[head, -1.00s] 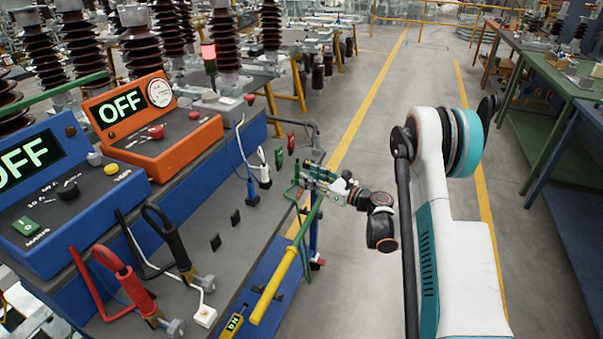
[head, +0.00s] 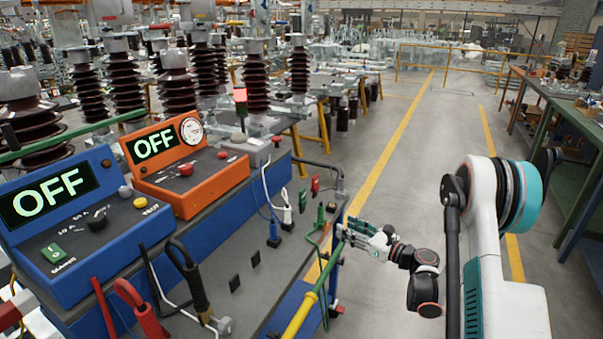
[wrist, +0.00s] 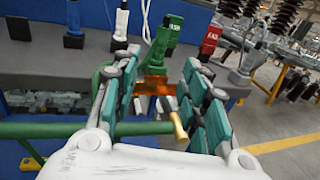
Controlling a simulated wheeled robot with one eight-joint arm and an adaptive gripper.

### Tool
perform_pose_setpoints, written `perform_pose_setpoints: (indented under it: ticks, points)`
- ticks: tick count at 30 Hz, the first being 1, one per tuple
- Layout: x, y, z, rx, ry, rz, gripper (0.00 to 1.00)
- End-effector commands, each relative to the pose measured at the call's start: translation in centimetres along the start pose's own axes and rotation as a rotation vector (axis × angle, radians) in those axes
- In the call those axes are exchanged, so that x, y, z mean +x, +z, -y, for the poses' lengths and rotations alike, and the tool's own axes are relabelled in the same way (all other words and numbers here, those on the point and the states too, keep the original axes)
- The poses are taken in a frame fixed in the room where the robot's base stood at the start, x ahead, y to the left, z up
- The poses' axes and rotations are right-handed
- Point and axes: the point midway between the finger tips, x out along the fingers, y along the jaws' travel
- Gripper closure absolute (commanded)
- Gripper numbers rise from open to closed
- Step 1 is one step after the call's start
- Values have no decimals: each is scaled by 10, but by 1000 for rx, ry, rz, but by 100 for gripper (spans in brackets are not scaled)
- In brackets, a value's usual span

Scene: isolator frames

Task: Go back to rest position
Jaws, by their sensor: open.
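My gripper (head: 347,232) is at the right end of the grey bench, near the green and yellow pole (head: 303,313). In the wrist view my gripper (wrist: 160,72) has its two teal-padded fingers spread apart. A green rod (wrist: 50,131) with a brass end crosses the space between and below the fingers; I see no finger closed on it. A green plug (wrist: 163,42) stands upright just beyond the fingertips. My arm is stretched forward and to the left in the head view.
A blue box (head: 75,220) and an orange box (head: 185,178), both showing OFF, stand on the bench (head: 225,310). Red and black hooked clamps lie in front. Brown insulators rise behind. The floor aisle (head: 400,170) is open; a green table (head: 570,115) stands right.

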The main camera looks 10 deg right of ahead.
Motion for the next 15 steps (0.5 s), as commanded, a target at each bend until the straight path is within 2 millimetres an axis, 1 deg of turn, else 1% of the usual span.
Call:
perform_pose_setpoints:
  ticks: [5,10,15]
  points:
    - [11,24,-13,-117,23,-66,60]
    - [20,60,-39,-334,73,-181,60]
    - [21,92,-70,-564,140,-290,60]
